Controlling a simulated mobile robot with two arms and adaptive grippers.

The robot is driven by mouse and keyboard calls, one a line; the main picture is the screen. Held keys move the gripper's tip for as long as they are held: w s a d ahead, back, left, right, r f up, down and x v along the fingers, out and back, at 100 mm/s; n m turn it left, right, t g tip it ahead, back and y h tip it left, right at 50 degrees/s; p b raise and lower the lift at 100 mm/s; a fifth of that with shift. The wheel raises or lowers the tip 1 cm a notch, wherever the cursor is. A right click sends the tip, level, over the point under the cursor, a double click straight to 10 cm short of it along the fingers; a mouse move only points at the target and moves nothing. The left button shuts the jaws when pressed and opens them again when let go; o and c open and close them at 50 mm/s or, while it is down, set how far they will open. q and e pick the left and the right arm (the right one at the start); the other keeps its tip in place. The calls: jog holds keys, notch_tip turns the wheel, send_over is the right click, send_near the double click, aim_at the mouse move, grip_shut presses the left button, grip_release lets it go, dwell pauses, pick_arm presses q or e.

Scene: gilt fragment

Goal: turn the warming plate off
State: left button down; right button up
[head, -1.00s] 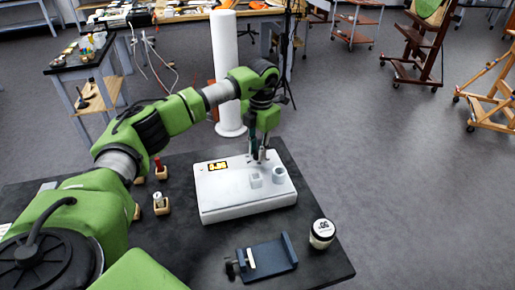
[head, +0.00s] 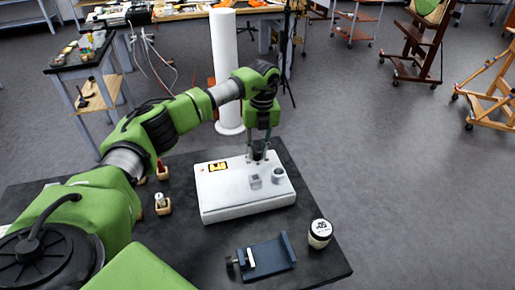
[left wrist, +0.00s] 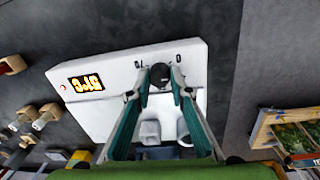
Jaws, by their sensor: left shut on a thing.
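The warming plate (head: 225,196) is a white box on the dark table, with an orange lit display (head: 217,167) and a small red light. In the left wrist view, the plate (left wrist: 105,118) shows its display (left wrist: 86,84) and a dark round knob (left wrist: 160,76) between small printed marks. My left gripper (head: 258,156) points down at the plate's back right; in the left wrist view its fingertips (left wrist: 160,78) are shut on the knob, one on each side. The knob's pointer cannot be made out. My right gripper is not in view.
Two small pale vessels (head: 278,175) stand on the plate, close to the gripper. A white-lidded jar (head: 320,233) and a blue-grey clamp-like holder (head: 267,257) are at the table's front right. Small wooden blocks (head: 163,206) holding items stand left of the plate.

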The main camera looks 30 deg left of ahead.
pick_arm(q)
jog(key=n+p, duration=0.1)
jog(key=n, duration=0.3)
jog(key=shift+w+r+n, duration=0.1)
jog(key=shift+r+n, duration=0.05)
jog(key=shift+n, duration=0.15)
jog(key=shift+a+n+p, duration=0.1)
jog(key=shift+n+p, duration=0.55)
jog(key=shift+n, duration=0.95)
jog(key=shift+h, duration=0.3)
jog(key=c, duration=1.8)
grip_release()
